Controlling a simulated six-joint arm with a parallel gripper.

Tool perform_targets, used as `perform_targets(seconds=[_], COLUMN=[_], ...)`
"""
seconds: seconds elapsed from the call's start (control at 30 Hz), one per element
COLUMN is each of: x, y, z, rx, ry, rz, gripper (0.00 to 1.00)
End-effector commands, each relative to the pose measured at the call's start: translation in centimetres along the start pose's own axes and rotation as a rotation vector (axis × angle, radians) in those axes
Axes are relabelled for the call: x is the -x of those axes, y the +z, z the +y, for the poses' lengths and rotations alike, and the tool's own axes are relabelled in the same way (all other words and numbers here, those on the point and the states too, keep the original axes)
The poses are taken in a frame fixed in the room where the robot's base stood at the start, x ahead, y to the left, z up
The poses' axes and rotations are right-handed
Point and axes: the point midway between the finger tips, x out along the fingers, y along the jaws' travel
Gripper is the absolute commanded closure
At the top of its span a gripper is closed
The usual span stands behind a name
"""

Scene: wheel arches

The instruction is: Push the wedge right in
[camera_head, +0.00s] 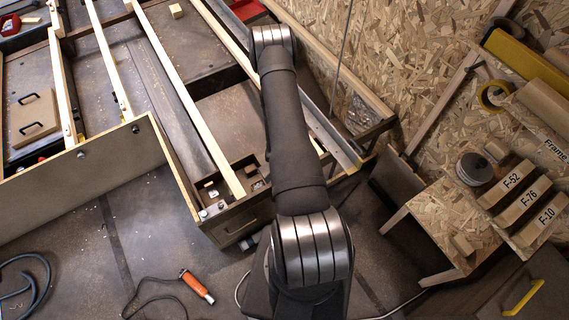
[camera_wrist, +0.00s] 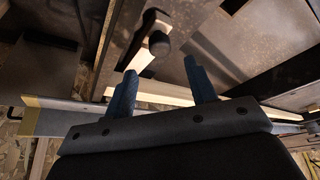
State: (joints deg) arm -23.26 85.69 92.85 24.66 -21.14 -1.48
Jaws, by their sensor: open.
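My gripper (camera_wrist: 162,88) shows in the wrist view as two blue fingers standing apart, with nothing held between them. A pale wooden piece (camera_wrist: 138,60) lies just beyond the fingers, beside a dark round knob (camera_wrist: 159,43); I cannot tell whether it is the wedge. I cannot tell whether either is the wedge. My arm hides what lies under it in the head view, and the gripper does not show there.
Long pale wooden rails (camera_head: 188,80) run across the dark frame on the left. A chipboard wall (camera_head: 390,70) stands on the right. The bench (camera_head: 425,222) holds labelled blocks (camera_head: 515,200) and a grey coil (camera_head: 475,168). An orange-handled tool (camera_head: 197,286) lies on the floor.

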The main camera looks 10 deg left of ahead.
Motion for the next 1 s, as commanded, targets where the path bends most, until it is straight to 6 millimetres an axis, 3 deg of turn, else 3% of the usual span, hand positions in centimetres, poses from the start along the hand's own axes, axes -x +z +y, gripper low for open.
perform_targets(seconds=[0.2, 0.4, 0.87, 1.0], x=[-3.9, -6.3, -7.2, -7.2], y=[0.1, 0.0, 0.0, 0.0], z=[0.0, 0.0, 0.0, 0.0], rx=[0.000, 0.000, 0.000, 0.000], ry=[0.000, 0.000, -0.001, -0.001], rz=[0.000, 0.000, 0.000, 0.000], gripper=[0.49, 0.49, 0.49, 0.76])
